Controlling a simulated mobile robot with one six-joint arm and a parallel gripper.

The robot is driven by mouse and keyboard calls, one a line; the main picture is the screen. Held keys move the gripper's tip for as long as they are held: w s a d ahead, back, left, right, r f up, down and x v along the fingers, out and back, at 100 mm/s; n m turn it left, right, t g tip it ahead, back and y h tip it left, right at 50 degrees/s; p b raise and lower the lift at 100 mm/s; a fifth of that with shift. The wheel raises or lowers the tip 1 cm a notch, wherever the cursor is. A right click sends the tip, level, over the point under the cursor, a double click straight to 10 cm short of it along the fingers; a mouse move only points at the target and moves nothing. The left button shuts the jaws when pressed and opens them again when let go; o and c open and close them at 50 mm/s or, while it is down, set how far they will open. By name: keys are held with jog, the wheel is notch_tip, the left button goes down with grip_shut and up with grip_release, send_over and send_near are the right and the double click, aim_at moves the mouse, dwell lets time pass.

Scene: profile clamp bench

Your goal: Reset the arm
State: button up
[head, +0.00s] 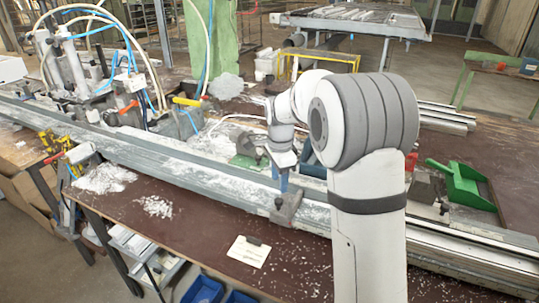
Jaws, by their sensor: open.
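My arm, white with grey bands, rises at the right of the middle and bends left over the bench. My gripper (284,163) is at its end, small and partly hidden by the wrist, above the long grey profile rail (170,158). It is open, and I see nothing held in it. A grey clamp block (287,207) sits on the rail just below, with a blue upright part (284,181) close under my gripper. I cannot tell whether the two touch.
A machine with hoses (95,75) stands at the back left. A green dustpan (463,186) lies at the right. White shavings (104,178) and a paper tag (249,251) lie on the brown bench (200,225). A green post (212,45) stands behind.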

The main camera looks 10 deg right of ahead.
jog(key=s+d+r+n+t, duration=0.1)
jog(key=s+r+n, duration=0.2)
jog(key=s, duration=0.3)
jog(key=s+d+r+n, duration=0.2)
jog(key=s+r+n, duration=0.15)
jog(key=s, duration=0.35)
jog(key=s+d+f+n+t, duration=0.1)
jog(key=s+n+t, duration=0.1)
jog(key=s+n, duration=0.7)
jog(key=s, duration=0.7)
jog(key=shift+d+f, duration=0.25)
dwell(0.4)
